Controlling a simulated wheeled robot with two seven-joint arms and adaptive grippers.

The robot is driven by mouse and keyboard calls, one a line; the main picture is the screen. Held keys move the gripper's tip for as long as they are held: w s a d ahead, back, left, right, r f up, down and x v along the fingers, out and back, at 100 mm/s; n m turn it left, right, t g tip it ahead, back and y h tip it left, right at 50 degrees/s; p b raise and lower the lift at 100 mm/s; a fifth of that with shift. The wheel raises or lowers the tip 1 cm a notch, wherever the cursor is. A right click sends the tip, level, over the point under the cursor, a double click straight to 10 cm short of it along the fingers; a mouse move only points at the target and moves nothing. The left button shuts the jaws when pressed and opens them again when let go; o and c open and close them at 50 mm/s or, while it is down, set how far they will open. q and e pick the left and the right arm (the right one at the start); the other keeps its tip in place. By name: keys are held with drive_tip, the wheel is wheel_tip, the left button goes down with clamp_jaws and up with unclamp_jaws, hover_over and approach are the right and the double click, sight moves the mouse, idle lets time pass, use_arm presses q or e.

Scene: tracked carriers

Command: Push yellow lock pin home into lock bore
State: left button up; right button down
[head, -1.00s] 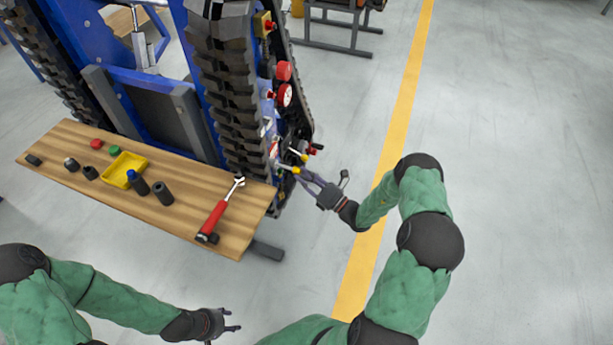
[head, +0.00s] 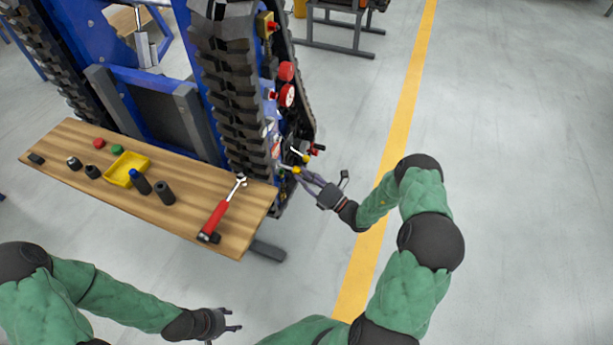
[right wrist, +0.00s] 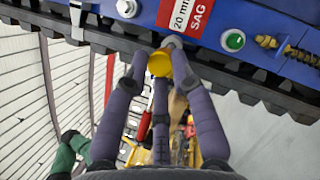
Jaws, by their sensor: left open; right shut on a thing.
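The yellow lock pin shows as a round yellow knob (right wrist: 159,64) between my purple finger tips in the right wrist view. In the head view its yellow end (head: 296,170) is at the lower right side of the tracked carrier (head: 270,140). My right gripper (head: 301,173) is shut on the pin, its fingers reaching left to the carrier. The lock bore cannot be made out, and how deep the pin sits cannot be told. My left gripper (head: 236,320) is open and empty over the floor, below the bench.
A blue frame with a "20 mm SAG" label (right wrist: 186,14) and a black track lie by the right fingers. The floor at right is clear.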

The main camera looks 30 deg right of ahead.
drive_tip(key=shift+w+a, duration=0.9)
drive_tip(key=shift+w, duration=0.2)
drive_tip(key=shift+w+a, duration=0.9)
drive_tip(key=shift+w, duration=0.15)
idle(3.3)
drive_tip(key=c, duration=1)
unclamp_jaws()
drive_tip(key=shift+o, duration=0.2)
drive_tip(key=v, duration=1.2)
drive_tip(key=shift+f, duration=0.1)
drive_tip(key=shift+c, duration=0.3)
